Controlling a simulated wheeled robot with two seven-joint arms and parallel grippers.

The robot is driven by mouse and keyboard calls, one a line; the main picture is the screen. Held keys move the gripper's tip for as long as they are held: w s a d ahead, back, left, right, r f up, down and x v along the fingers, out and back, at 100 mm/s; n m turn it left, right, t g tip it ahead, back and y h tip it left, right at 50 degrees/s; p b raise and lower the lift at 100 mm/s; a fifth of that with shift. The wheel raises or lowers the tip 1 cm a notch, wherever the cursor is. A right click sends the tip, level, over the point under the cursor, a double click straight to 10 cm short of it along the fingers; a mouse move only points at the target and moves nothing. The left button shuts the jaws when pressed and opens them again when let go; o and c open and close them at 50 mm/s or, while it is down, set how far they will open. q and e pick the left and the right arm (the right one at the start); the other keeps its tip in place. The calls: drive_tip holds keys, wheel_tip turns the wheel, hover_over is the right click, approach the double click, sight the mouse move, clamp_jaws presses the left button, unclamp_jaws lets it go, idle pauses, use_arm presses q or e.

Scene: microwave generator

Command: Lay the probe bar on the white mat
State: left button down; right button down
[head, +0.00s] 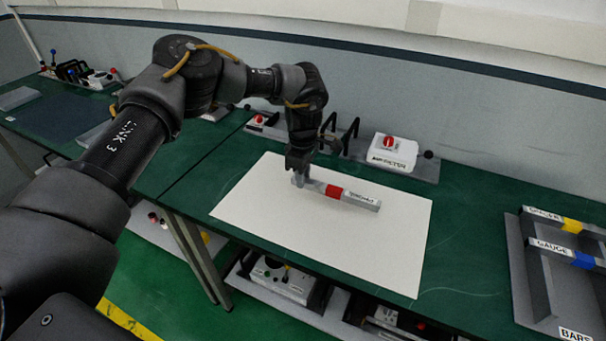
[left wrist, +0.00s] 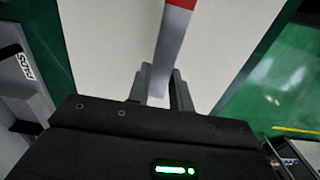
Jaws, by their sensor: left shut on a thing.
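The probe bar (head: 358,199) is a grey bar with a red band and a white label. It is over the middle of the white mat (head: 300,238), and I cannot tell whether it touches the mat. My left gripper (head: 300,181) is shut on the bar's left end. In the left wrist view the bar (left wrist: 174,45) runs up from between the fingers (left wrist: 160,88), with the mat (left wrist: 110,40) beneath. My right gripper does not show.
A rack (head: 548,290) labelled BARS holds a yellow-banded bar (head: 560,222) and a blue-banded bar (head: 565,253) at the right. A white box with a red knob (head: 392,152) stands behind the mat. Green bench (head: 462,235) is clear between mat and rack.

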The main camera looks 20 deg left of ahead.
sight(303, 201)
use_arm(q)
drive_tip(key=shift+f+b, duration=2.1)
drive_tip(key=shift+f, duration=1)
drive_tip(key=shift+f, duration=0.2)
drive_tip(key=c, duration=1.2)
unclamp_jaws()
drive_tip(key=shift+o, duration=0.2)
wheel_tip(303, 201, up, 11)
drive_tip(key=shift+f+b, duration=0.1)
drive_tip(key=shift+b, duration=0.95)
